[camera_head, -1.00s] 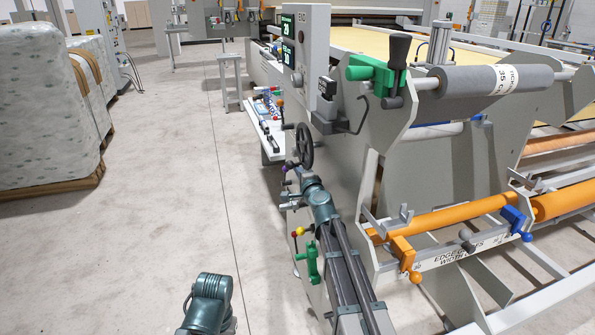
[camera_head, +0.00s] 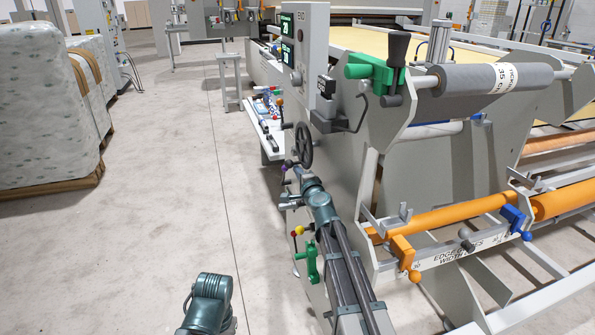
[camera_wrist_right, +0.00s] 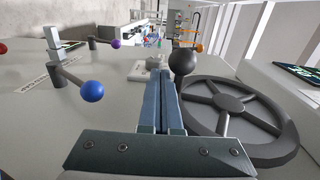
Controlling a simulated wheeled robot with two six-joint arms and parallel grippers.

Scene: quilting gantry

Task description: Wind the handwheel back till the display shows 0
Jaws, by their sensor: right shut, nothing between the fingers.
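The dark handwheel (camera_head: 305,146) stands on the side of the grey machine, below the display (camera_head: 287,27). The display has green-white digits that look like 20, too small to read surely. In the right wrist view the handwheel's spokes and rim (camera_wrist_right: 243,118) fill the right side, with a black ball knob (camera_wrist_right: 183,62) close beyond the fingertips. My right gripper (camera_wrist_right: 163,80) is shut and empty, its fingers just left of the rim; contact with the knob cannot be told. In the head view this gripper (camera_head: 296,172) is just below the wheel, small and partly hidden. My left gripper is out of view.
Blue (camera_wrist_right: 92,91) and purple (camera_wrist_right: 116,44) ball-ended levers stick out of the panel left of my right gripper. A green clamp (camera_head: 376,73) and grey roller (camera_head: 495,79) are up right. Open floor (camera_head: 170,220) lies left, with wrapped stacks (camera_head: 45,110) beyond.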

